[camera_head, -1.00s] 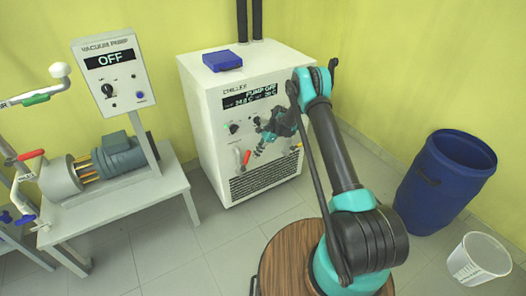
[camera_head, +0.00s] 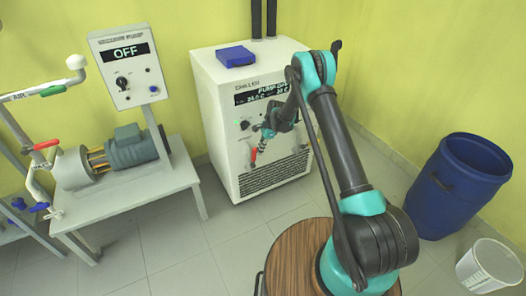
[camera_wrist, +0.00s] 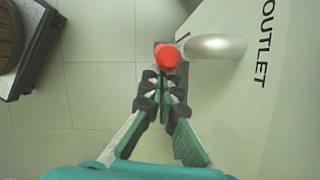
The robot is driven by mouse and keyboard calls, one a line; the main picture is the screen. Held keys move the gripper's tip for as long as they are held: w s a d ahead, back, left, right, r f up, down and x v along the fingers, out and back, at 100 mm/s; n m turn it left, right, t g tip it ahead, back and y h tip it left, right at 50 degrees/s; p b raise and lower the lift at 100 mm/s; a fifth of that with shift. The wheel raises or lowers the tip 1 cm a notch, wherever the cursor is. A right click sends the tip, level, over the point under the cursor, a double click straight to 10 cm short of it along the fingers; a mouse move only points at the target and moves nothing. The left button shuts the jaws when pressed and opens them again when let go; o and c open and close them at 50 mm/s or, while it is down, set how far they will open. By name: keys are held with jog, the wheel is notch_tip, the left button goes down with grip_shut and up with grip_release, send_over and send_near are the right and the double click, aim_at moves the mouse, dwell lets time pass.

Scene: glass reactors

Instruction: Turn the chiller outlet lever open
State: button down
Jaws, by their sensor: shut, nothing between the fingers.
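The white chiller (camera_head: 216,110) stands against the back wall, its display reading a pump-state line and temperatures. On its front, a red-ended lever (camera_head: 253,156) shows partly behind my gripper (camera_head: 261,146). In the wrist view, the red lever end (camera_wrist: 168,57) sits just beyond the fingertips of my gripper (camera_wrist: 163,82), beside a silver pipe (camera_wrist: 215,47) and the printed word OUTLET (camera_wrist: 265,42). My gripper is shut and empty, with its tips close to the red end; I cannot tell whether they touch it. The lever's handle below the red end is mostly hidden.
A blue box (camera_head: 235,56) lies on the chiller. The vacuum pump bench (camera_head: 150,190) stands at left, its panel (camera_head: 125,75) reading OFF. A blue barrel (camera_head: 455,190) and a white bucket (camera_head: 487,266) stand at right.

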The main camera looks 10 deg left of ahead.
jog(key=shift+r, duration=0.1)
jog(key=shift+a, duration=0.1)
jog(key=w+d+r, duration=0.3)
jog(key=d+r, duration=0.4)
jog(key=r, duration=0.1)
jog(key=shift+r, duration=0.4)
dwell(0.4)
